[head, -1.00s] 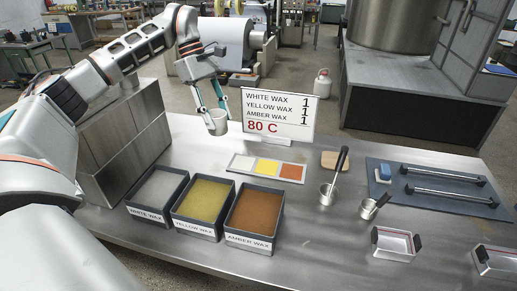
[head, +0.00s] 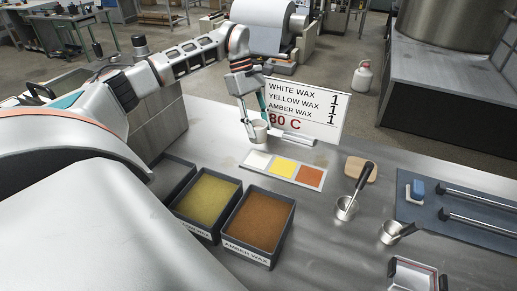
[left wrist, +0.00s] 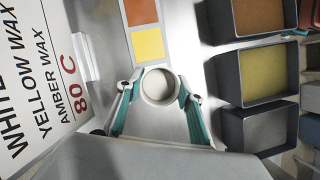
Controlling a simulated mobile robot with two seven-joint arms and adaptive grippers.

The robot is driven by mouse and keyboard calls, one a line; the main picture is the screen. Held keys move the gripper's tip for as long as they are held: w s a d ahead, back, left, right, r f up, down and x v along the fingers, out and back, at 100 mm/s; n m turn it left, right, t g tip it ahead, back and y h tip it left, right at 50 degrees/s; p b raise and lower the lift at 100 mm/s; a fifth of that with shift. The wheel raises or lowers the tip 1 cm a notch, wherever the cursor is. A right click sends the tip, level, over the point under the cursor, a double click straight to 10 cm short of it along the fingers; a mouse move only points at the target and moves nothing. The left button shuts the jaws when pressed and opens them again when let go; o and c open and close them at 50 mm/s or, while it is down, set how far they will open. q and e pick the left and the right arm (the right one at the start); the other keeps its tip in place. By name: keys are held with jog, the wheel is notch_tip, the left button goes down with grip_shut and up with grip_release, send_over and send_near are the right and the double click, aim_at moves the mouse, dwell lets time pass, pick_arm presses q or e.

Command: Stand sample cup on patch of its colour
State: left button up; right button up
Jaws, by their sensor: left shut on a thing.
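My left gripper (head: 259,136) is shut on a small light-grey sample cup (head: 261,131). In the left wrist view the cup (left wrist: 159,87) sits between the fingertips, and its inside looks pale. In the head view it is upright, just behind the white patch (head: 257,160); I cannot tell its height above the table. The colour strip also carries a yellow patch (head: 284,169) and an orange-brown patch (head: 310,177). In the left wrist view the yellow patch (left wrist: 147,44) shows just past the cup, which covers the white patch's place. My right gripper is not in view.
A wax sign (head: 306,107) stands close behind the gripper. Wax bins, including yellow (head: 207,199) and amber (head: 259,221), stand in front. A tan block (head: 360,169), a metal cup with a dark-handled tool (head: 346,207) and a blue-grey mat (head: 440,232) are right.

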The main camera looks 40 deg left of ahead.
pick_arm(q)
notch_tip(320, 180, down, 9)
jog(key=shift+r, duration=0.1)
dwell(0.4)
jog(key=shift+f, duration=0.2)
jog(key=o, duration=1.1)
jog(key=shift+c, duration=0.2)
jog(key=v, duration=1.2)
jog(key=shift+r, duration=0.2)
